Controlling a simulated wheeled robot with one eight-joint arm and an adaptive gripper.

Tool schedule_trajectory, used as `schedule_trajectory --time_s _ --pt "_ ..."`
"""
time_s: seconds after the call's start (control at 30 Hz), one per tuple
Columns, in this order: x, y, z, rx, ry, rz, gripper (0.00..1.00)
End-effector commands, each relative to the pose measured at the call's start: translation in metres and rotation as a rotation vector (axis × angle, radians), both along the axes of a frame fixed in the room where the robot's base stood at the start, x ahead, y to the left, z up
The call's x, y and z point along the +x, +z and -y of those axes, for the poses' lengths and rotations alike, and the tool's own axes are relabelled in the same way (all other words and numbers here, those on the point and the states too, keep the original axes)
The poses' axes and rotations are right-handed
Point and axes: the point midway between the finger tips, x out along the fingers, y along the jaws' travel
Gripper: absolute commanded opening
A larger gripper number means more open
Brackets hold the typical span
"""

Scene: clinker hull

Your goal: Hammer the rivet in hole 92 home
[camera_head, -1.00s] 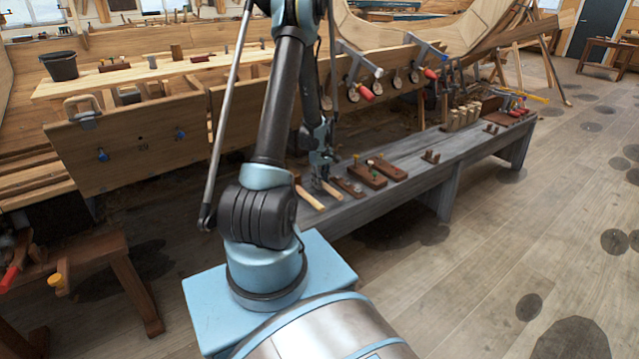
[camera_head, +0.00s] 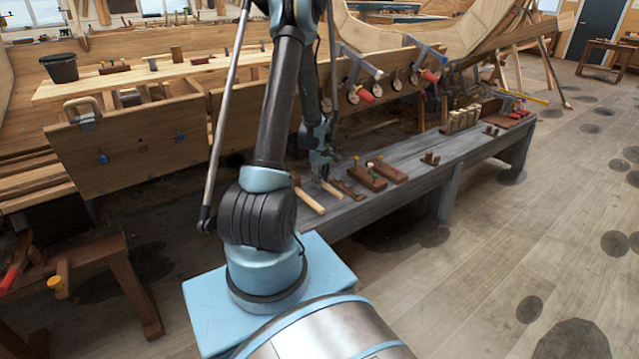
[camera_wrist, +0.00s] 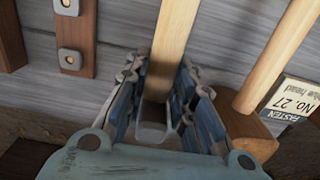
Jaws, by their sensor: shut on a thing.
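My gripper (camera_wrist: 153,115) is shut on a pale wooden handle (camera_wrist: 176,28), with a finger on each side. In the head view my gripper (camera_head: 320,176) is low over the near end of the grey bench, and the held handle (camera_head: 333,190) slopes away from it at bench level. The head of this tool is hidden by the gripper. Beside it lies a second wooden-handled mallet (camera_wrist: 248,132), which also shows in the head view (camera_head: 309,200). A plank of the hull (camera_head: 135,145) at left carries blue-headed fasteners (camera_head: 103,159). Its marking is too small to read, and I cannot make out hole 92.
The grey bench (camera_head: 410,162) also holds dark wooden blocks (camera_head: 366,178) with coloured pegs. A card reading "No. 27" (camera_wrist: 292,108) lies beside the second mallet. Clamps with red handles (camera_head: 366,95) stick out from the hull. Floor at right is open.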

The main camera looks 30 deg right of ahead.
Motion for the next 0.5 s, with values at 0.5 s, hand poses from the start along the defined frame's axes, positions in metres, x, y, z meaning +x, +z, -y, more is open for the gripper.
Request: schedule_trajectory --time_s 0.5 --pt "0.000 0.044 0.000 0.000 0.000 0.000 0.00"
